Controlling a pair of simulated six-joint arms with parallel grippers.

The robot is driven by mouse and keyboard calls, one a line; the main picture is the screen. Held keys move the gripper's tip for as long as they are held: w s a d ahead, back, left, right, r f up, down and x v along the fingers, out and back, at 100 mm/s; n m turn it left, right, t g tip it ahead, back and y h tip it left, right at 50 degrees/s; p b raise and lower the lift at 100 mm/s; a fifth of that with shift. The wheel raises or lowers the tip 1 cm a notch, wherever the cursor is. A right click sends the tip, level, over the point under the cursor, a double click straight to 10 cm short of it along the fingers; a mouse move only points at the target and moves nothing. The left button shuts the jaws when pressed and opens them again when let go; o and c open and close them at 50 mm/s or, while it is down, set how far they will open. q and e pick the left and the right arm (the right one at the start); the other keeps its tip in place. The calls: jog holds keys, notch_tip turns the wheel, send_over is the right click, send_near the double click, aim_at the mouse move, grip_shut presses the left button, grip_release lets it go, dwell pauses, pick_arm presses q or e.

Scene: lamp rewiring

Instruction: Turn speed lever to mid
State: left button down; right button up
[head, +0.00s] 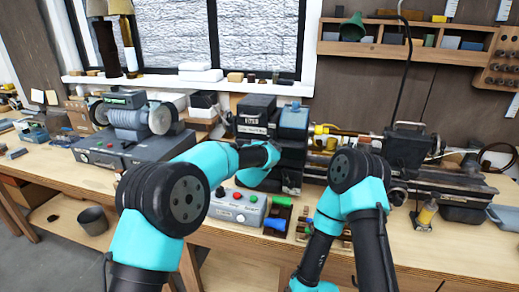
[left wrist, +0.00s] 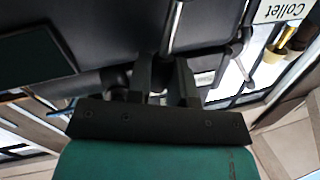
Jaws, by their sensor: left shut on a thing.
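In the left wrist view my left gripper (left wrist: 170,76) has its two dark fingers close together on the end of a thin grey rod (left wrist: 174,26), which looks like the speed lever. The rod runs across a large black machine body (left wrist: 105,30). The grip point is dark, and the lever's setting cannot be read. In the head view my left wrist is up against the black machine (head: 291,155) at the middle of the bench, and hides the gripper and lever. My right arm bends down to the bottom edge, with its gripper out of view.
A grey control box (head: 235,207) with coloured buttons sits in front of the black machine. A lathe (head: 450,180) stands to the right, a bench grinder (head: 125,120) to the left. A "Collet" label (left wrist: 283,10) shows in the left wrist view.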

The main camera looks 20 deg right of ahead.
pick_arm(q)
jog(key=shift+w+a+r+n+g, duration=0.1)
jog(key=shift+w+a+n+g, duration=0.15)
jog(key=shift+a+n, duration=0.3)
jog(key=shift+w+a+r+n+g, duration=0.15)
jog(key=shift+w+a+n, duration=0.15)
jog(key=shift+n, duration=0.45)
jog(key=c, duration=1)
grip_release()
jog(key=shift+s, duration=0.1)
jog(key=v, duration=1.7)
jog(key=shift+s+a+f, duration=0.1)
jog(key=shift+s, duration=0.05)
